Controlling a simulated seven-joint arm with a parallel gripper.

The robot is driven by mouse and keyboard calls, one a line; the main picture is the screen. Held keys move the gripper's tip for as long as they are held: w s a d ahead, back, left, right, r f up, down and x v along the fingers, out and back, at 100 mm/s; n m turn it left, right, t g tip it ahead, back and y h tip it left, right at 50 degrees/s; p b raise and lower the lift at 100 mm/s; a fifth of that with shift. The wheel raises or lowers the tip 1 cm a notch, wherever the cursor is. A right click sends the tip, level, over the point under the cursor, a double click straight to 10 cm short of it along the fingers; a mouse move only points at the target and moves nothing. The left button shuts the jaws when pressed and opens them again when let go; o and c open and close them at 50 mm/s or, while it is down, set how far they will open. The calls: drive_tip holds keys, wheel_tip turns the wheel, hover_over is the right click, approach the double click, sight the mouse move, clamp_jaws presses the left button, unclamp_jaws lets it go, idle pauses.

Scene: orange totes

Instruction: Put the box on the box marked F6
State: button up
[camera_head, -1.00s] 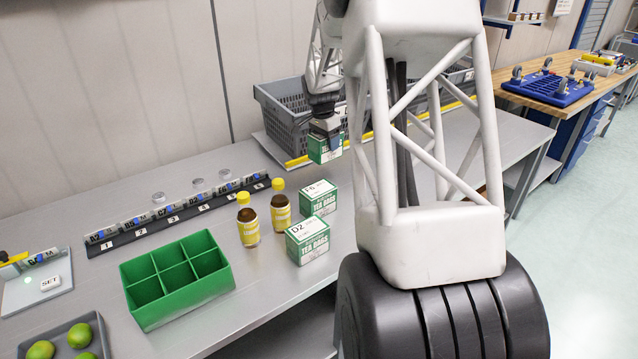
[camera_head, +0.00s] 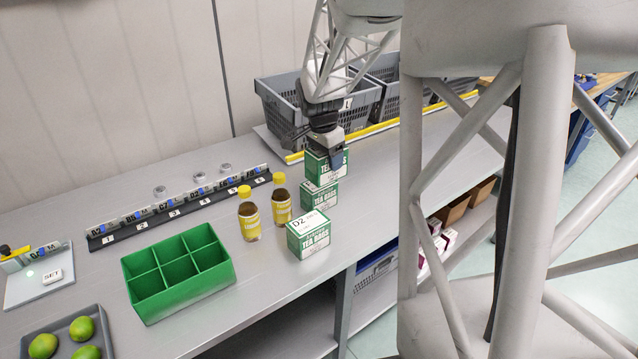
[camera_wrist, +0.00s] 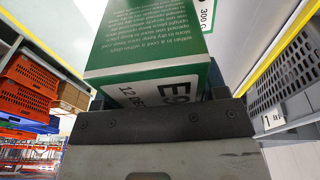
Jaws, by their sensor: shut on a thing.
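My gripper (camera_head: 327,143) is shut on a green and white tea box (camera_head: 321,168) and points down. In the wrist view the held box (camera_wrist: 150,45) fills the middle, with a label that seems to read E9. In the head view the held box is directly over the box marked F6 (camera_head: 318,197), roughly lined up with it. The F6 label on top is now hidden behind the held box. I cannot tell whether the two boxes touch or a thin gap remains.
A D2 tea box (camera_head: 309,236) stands just in front. Two yellow-capped bottles (camera_head: 249,215) (camera_head: 281,201) stand to the left. A green divided tray (camera_head: 178,275) is further left. Grey baskets (camera_head: 290,105) stand behind a yellow-edged strip. The bench to the right is clear.

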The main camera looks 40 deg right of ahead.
drive_tip(key=s+a, duration=0.6)
drive_tip(key=s, duration=0.3)
drive_tip(key=shift+f, duration=0.15)
drive_tip(key=w+d, duration=0.3)
drive_tip(key=w, duration=0.4)
drive_tip(key=w+d+f, duration=0.1)
drive_tip(key=w+d, duration=0.3)
drive_tip(key=w, duration=0.3)
drive_tip(key=shift+d+f, duration=0.15)
drive_tip(key=shift+f, duration=0.1)
idle(0.4)
drive_tip(key=shift+f, duration=1.75)
drive_tip(key=shift+f, duration=0.1)
drive_tip(key=o, duration=1)
wheel_tip(320, 180, up, 12)
drive_tip(key=a, duration=0.2)
